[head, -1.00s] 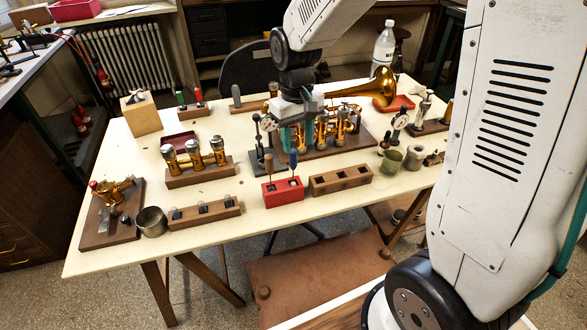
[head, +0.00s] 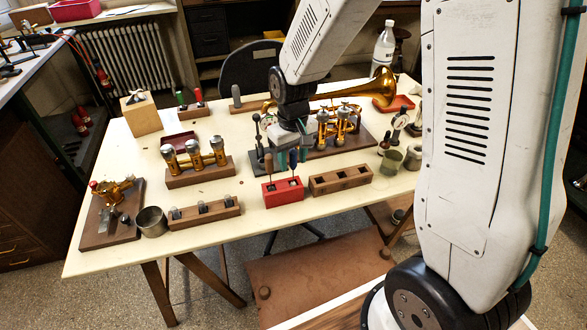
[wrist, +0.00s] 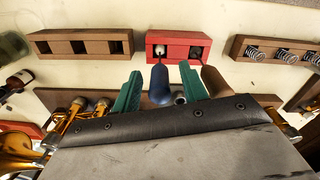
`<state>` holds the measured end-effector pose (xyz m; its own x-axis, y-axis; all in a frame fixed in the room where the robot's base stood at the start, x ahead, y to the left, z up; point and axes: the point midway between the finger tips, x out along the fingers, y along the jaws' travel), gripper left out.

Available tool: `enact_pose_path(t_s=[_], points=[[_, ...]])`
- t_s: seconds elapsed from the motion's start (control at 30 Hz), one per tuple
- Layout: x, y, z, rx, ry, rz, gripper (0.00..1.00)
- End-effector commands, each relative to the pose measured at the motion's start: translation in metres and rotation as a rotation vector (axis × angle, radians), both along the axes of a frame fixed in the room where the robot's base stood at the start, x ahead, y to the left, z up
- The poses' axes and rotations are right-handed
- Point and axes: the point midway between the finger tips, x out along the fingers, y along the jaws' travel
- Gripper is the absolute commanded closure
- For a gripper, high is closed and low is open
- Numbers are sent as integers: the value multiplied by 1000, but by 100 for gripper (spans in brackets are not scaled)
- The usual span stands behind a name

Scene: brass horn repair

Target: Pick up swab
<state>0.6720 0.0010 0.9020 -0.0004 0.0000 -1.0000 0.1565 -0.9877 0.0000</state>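The red block (head: 284,192) holds two upright handled tools, one blue (head: 293,159) and one brown (head: 268,164). I cannot tell for sure which of them is the swab. In the wrist view the blue handle (wrist: 158,85) stands between the two green fingers of my gripper (wrist: 160,70), with space on both sides. The brown handle (wrist: 215,82) is just outside the right finger there. Their lower ends go into the holes of the red block (wrist: 178,47). My gripper is open and low behind the red block in the head view.
A wooden block with square holes (head: 341,180) sits right of the red block, and a rack with small parts (head: 205,212) left. A brass valve rack (head: 197,158) stands to the left.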

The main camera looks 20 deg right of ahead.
Motion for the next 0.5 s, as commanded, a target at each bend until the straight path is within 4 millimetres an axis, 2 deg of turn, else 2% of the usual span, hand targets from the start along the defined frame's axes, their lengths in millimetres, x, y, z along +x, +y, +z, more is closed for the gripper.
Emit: enact_pose_path(t_s=[0.03, 0.13, 0.5], points=[[0, 0, 0, 0, 0, 0, 72], [0, 0, 0, 0, 0, 0, 99], [1, 0, 6, 0, -3, 0, 100]])
